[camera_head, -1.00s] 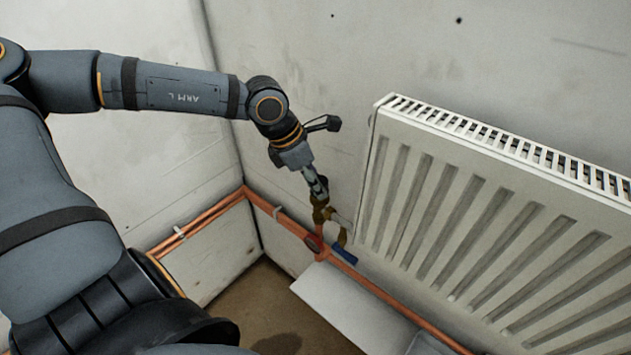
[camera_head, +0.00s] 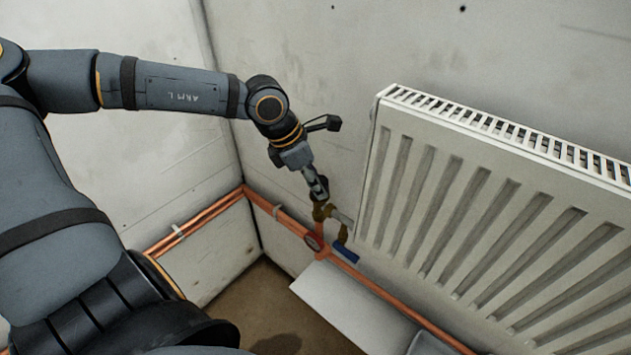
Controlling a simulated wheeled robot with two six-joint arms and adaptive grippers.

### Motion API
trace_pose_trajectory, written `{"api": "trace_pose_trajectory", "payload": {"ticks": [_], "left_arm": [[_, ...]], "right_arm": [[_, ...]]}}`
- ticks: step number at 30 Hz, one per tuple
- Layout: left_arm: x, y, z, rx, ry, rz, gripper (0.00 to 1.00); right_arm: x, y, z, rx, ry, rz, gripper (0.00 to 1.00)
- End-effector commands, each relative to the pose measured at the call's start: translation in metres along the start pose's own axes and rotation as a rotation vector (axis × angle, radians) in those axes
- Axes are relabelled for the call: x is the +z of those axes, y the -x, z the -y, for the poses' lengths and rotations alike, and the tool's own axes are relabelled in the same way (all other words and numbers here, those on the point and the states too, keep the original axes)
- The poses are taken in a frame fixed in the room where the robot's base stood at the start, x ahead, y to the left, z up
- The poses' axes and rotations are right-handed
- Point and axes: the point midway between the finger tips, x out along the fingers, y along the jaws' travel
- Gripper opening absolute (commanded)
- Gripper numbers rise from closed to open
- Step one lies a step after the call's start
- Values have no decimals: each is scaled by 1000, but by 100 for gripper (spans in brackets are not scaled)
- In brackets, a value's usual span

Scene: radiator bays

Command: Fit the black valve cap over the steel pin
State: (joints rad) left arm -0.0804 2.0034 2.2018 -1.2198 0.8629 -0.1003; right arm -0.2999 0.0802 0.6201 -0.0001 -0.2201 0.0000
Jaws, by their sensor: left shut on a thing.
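My left gripper (camera_head: 317,190) reaches down from the upper left to the brass valve (camera_head: 323,211) at the radiator's lower left corner. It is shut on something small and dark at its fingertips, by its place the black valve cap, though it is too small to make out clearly. The fingertips are right at the top of the valve; I cannot tell whether the cap touches it. The steel pin is hidden behind the fingers or too small to see. My right gripper is not in view.
A white ribbed radiator (camera_head: 500,210) stands close on the right. Copper pipes (camera_head: 200,217) run along the wall bottom. A pale board (camera_head: 350,305) lies below the pipes.

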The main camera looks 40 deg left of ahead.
Motion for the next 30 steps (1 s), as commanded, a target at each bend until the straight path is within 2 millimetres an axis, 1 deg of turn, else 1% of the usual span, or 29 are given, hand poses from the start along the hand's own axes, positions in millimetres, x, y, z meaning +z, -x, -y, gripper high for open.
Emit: {"api": "trace_pose_trajectory", "payload": {"ticks": [11,21,30], "left_arm": [[0,0,0,0,0,0,19],[-2,-6,0,0,1,0,19],[-2,-5,0,0,0,0,19]], "right_arm": [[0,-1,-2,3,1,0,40],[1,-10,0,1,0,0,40],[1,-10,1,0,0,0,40]]}}
